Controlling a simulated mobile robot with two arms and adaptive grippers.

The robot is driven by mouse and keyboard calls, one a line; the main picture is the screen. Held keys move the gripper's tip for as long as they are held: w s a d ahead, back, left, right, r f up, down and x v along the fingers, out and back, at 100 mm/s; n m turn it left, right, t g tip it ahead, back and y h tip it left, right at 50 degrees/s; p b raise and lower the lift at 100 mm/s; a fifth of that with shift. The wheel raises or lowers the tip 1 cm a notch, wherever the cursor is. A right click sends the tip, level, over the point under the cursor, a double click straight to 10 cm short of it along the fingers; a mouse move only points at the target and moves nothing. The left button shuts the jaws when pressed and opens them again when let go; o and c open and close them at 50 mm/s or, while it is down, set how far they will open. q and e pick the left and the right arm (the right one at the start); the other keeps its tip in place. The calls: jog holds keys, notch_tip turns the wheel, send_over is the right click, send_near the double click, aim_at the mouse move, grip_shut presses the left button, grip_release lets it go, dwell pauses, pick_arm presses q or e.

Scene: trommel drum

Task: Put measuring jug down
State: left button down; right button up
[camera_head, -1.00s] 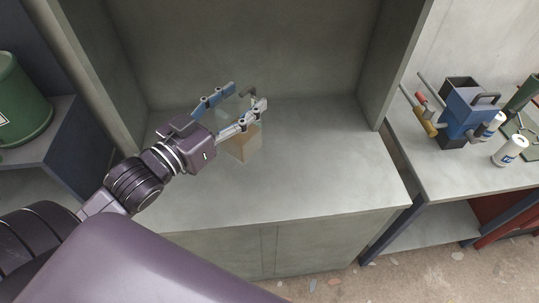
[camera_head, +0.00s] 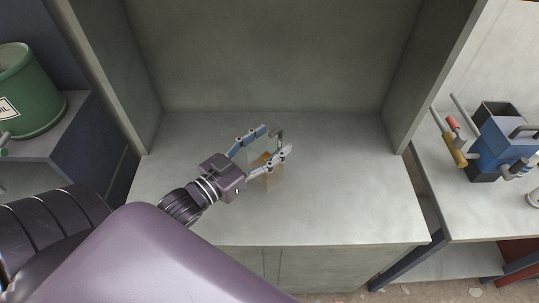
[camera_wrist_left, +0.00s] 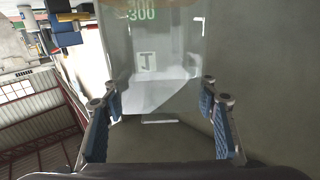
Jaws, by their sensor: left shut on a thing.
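My right gripper is not in view.
The counter is bare around the jug, with side walls left and right and a back panel. A green drum (camera_head: 30,95) stands on a shelf at left. A blue device (camera_head: 502,145) stands on a bench at right.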

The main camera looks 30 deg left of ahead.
aim_at(276, 151)
pick_arm(q)
jog(key=shift+f, duration=0.6)
notch_tip(276, 151, down, 3)
jog(key=shift+f, duration=0.4)
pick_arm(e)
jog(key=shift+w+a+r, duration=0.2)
pick_arm(q)
jog(key=shift+f, duration=0.1)
jog(key=c, duration=1.2)
grip_release()
jog(key=shift+f, duration=0.15)
jog(key=o, duration=0.4)
jog(key=shift+s, duration=0.1)
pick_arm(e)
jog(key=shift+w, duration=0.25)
